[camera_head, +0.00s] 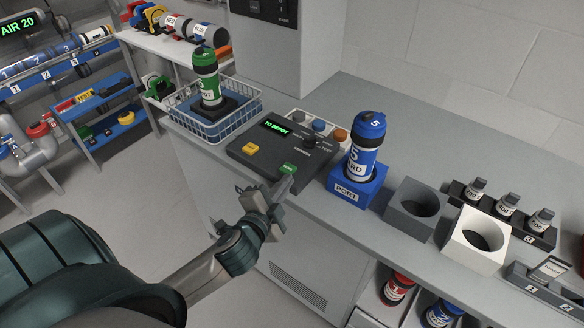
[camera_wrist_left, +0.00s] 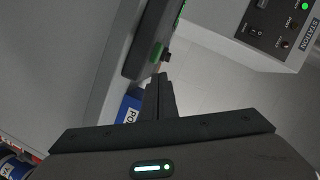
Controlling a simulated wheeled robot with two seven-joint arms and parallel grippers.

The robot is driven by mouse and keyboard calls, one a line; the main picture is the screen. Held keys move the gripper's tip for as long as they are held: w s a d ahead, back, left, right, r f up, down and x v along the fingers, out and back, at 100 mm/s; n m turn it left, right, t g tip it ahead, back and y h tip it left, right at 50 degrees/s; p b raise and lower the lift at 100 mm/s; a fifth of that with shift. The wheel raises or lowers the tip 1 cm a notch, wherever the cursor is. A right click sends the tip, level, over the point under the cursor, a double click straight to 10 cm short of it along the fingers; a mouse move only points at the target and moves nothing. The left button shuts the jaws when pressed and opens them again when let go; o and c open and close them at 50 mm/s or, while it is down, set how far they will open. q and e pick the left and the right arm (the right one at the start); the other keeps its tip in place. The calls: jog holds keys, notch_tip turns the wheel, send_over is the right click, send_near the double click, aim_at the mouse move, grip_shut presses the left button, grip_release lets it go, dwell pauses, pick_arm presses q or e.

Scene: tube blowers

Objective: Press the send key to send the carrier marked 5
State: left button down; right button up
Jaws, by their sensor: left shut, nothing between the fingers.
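The carrier marked 5 (camera_head: 362,158), with a blue cap and a white band, stands upright in the blue PORT holder (camera_head: 345,193). The dark console (camera_head: 262,163) to its left has a lit display (camera_head: 276,127) reading "TO DEPOT", a yellow key (camera_head: 250,149) and a green key (camera_head: 288,169) near its front edge. My left gripper (camera_head: 284,187) is shut and empty, its fingertips close by the green key. In the left wrist view the shut fingers (camera_wrist_left: 160,85) point at the green key (camera_wrist_left: 156,53); I cannot tell whether they touch it. My right gripper is out of view.
A wire basket (camera_head: 213,131) with a green carrier (camera_head: 207,79) stands left of the console. Grey (camera_head: 402,222) and white (camera_head: 464,250) empty holders stand right of the PORT holder. Several small bottles stand in a dark rack (camera_head: 480,207) farther right. The counter behind is clear.

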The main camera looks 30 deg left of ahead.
pick_arm(q)
jog(key=w+d+r+m+t+h, duration=0.2)
jog(key=d+r+m+h, duration=0.3)
jog(key=r+m+h, duration=0.35)
jog(key=w+d+r+m+t+h, duration=0.15)
jog(key=d+r+m+h, duration=0.3)
jog(key=r+m, duration=0.65)
jog(key=m+g+y, duration=0.6)
jog(key=m+g, duration=0.5)
jog(key=m, duration=1)
send_over(283, 170)
notch_tip(283, 170, down, 9)
jog(key=shift+r, duration=0.15)
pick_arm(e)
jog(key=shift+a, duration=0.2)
